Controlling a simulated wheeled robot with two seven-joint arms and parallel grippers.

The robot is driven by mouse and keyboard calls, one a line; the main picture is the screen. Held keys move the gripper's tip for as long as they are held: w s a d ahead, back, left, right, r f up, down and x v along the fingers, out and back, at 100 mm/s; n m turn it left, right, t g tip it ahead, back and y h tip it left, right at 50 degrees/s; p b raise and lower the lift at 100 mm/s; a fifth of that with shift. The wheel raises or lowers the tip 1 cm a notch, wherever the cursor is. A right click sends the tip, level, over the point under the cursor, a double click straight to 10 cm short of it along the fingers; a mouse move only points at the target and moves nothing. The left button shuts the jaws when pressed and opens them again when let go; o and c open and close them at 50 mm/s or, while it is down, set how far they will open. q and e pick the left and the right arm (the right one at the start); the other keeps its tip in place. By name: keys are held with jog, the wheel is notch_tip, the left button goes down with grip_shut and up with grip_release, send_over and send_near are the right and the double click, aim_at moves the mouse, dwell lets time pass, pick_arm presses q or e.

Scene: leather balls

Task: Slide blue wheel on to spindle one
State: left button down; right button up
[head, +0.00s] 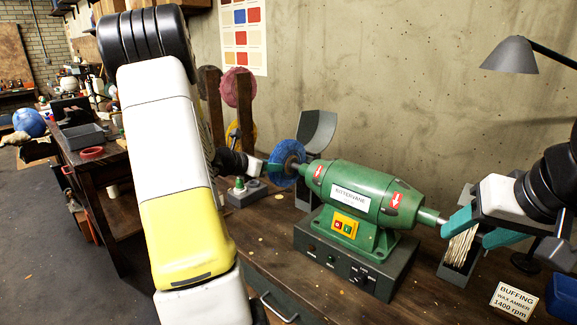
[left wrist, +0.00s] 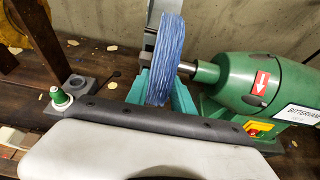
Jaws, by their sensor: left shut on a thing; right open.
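The blue wheel (head: 289,152) stands upright at the left end of the green buffing machine (head: 362,200). My left gripper (left wrist: 160,98) is shut on the wheel, with teal fingers on either side of it in the left wrist view (left wrist: 168,50). The machine's left spindle (left wrist: 187,68) meets the wheel's right face, roughly in line with its middle. I cannot tell how far the spindle enters the wheel. My right gripper (head: 474,232) is open beside the end of the right spindle (head: 431,217), apparently empty.
A pink wheel (head: 238,87) and a yellow wheel (head: 234,133) hang on wooden posts behind my left arm. A grey guard (head: 317,130) rises behind the blue wheel. A rack of sticks (head: 460,247), a sign (head: 513,300) and a blue container (head: 563,297) are at right.

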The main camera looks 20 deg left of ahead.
pick_arm(q)
jog(key=shift+d, duration=0.1)
jog(key=c, duration=1)
grip_release()
jog(key=shift+s, duration=0.15)
jog(key=v, duration=0.7)
jog(key=shift+s+r, duration=0.2)
jog(key=shift+s, duration=0.05)
